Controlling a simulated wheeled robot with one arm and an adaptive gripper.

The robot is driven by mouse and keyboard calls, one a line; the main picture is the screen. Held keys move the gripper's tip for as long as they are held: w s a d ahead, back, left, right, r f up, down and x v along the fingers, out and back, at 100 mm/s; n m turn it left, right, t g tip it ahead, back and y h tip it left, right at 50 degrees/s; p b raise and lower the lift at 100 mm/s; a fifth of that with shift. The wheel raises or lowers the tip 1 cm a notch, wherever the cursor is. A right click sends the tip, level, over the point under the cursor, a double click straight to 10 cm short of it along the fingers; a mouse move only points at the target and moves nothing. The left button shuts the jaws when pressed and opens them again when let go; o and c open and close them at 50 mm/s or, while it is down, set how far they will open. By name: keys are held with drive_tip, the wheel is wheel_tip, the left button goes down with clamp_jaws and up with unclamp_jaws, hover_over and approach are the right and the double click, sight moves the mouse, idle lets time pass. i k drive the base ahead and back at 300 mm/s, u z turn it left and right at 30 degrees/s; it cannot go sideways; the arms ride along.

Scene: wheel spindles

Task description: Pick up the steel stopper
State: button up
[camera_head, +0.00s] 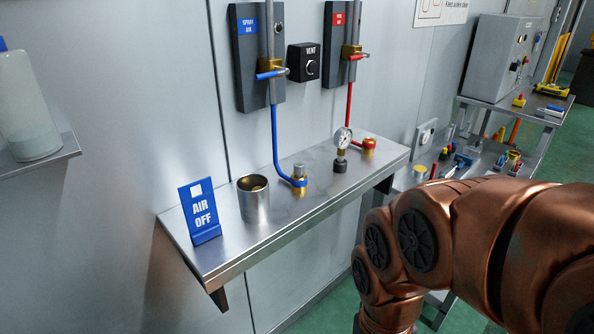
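My copper arm reaches in from the right, in front of the shelf's right end. My gripper is not in view.
A steel cup (254,203) and a blue "AIR OFF" sign (201,213) stand left of the fitting. The shelf's front strip is clear.

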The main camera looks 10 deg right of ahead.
sight(299, 167)
drive_tip(key=z, duration=2.1)
drive_tip(key=k, duration=1.05)
drive_tip(key=u, duration=2.45)
drive_tip(key=i, duration=0.5)
drive_tip(key=u, duration=0.05)
